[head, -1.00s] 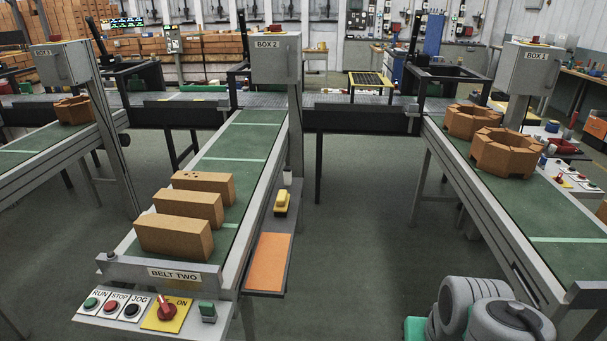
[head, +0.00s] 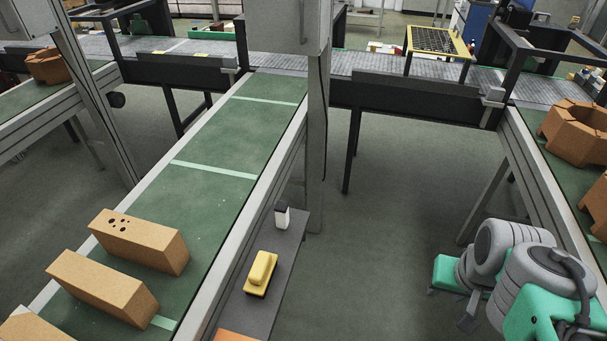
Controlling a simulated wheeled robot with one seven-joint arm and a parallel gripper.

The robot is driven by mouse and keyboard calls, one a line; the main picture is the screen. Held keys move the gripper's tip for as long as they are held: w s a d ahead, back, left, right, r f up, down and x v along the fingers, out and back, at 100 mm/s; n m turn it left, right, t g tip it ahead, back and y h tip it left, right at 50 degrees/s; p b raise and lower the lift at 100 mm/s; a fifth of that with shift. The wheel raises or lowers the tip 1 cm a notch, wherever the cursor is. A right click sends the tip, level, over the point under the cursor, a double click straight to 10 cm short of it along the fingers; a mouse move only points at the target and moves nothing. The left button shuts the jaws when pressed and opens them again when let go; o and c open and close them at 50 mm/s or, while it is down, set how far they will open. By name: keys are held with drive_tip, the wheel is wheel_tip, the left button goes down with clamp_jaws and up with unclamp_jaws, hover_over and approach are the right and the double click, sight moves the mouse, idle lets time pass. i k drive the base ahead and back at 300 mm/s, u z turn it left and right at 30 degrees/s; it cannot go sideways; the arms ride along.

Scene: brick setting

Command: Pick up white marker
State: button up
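A small white upright object with a dark top (head: 281,216), which looks like the white marker, stands on a narrow grey side shelf (head: 262,262) along the right side of the middle belt. It is too small to make out in detail. My folded grey and green arm is at the lower right, well apart from it across open floor. Small grey parts that may be my gripper (head: 468,314) show at the arm's left side, partly hidden by the arm. I cannot tell whether the fingers are open or shut.
A yellow block-like object (head: 261,273) lies on the shelf in front of the white object. An orange pad (head: 238,336) is at the near end. A grey post (head: 318,130) rises just behind. Bricks (head: 140,240) lie on the green belt (head: 215,195). The floor (head: 385,230) between shelf and arm is clear.

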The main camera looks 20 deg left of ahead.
sight(282, 214)
drive_tip(key=i, duration=1.9)
drive_tip(key=u, duration=5.2)
